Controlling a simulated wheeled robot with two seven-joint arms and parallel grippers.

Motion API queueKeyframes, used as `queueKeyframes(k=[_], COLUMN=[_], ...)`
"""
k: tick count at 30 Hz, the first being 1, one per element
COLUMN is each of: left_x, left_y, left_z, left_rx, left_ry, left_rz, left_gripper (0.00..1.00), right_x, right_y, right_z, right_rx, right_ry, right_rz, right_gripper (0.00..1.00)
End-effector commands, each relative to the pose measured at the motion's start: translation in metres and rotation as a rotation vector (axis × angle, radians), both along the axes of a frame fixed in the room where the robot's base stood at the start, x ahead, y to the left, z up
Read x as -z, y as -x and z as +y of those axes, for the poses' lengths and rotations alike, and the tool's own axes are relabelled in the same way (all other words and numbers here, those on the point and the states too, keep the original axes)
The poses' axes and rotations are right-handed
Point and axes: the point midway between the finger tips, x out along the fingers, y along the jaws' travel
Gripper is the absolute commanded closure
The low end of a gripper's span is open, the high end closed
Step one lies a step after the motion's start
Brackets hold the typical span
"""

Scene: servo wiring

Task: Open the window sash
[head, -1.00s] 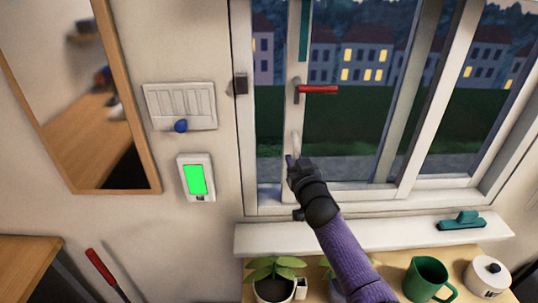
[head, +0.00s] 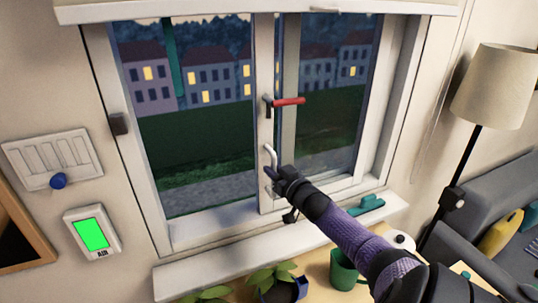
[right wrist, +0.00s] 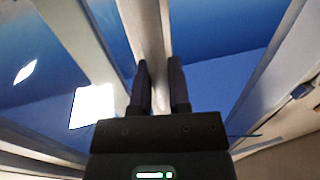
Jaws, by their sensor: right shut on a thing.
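The window sash (head: 263,120) is a white upright frame now near the middle of the window. A wide gap lies between it and the left jamb, with houses and grass behind. A red lever handle (head: 290,101) sticks out level to the right on the sash. Below it is a white pull handle (head: 271,156). My right gripper (head: 274,172) is shut on the pull handle, its fingers partly hiding the lower end. In the right wrist view the two dark fingers (right wrist: 160,85) stand on either side of a pale bar. My left gripper is out of view.
A window sill (head: 210,262) runs below, with a teal tool (head: 367,205) on its right. A lamp (head: 495,88) and sofa (head: 460,240) are at right. A wall panel (head: 92,233) glows green at left.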

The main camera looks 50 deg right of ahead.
Motion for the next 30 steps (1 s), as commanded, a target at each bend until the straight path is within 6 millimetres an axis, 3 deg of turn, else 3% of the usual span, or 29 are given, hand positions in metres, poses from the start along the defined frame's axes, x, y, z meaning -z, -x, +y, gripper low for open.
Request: queueKeyframes(k=[8,9,13,23,30], left_x=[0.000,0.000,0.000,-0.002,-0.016], left_y=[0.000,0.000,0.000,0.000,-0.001], left_z=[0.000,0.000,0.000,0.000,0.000], left_rx=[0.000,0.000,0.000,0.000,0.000], left_ry=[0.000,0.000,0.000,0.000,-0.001], left_rz=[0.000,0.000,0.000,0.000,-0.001], left_gripper=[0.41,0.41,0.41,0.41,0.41], right_x=[0.001,0.001,0.001,0.001,0.000], right_y=[0.000,0.000,0.000,0.003,0.041], right_z=[0.000,0.000,0.000,0.001,0.012], right_rx=[0.000,0.000,0.000,-0.001,-0.002], right_ry=[0.000,0.000,0.000,-0.001,-0.003], right_rz=[0.003,0.003,0.003,0.004,0.007], right_gripper=[1.00,0.74,0.47,0.45,0.45])
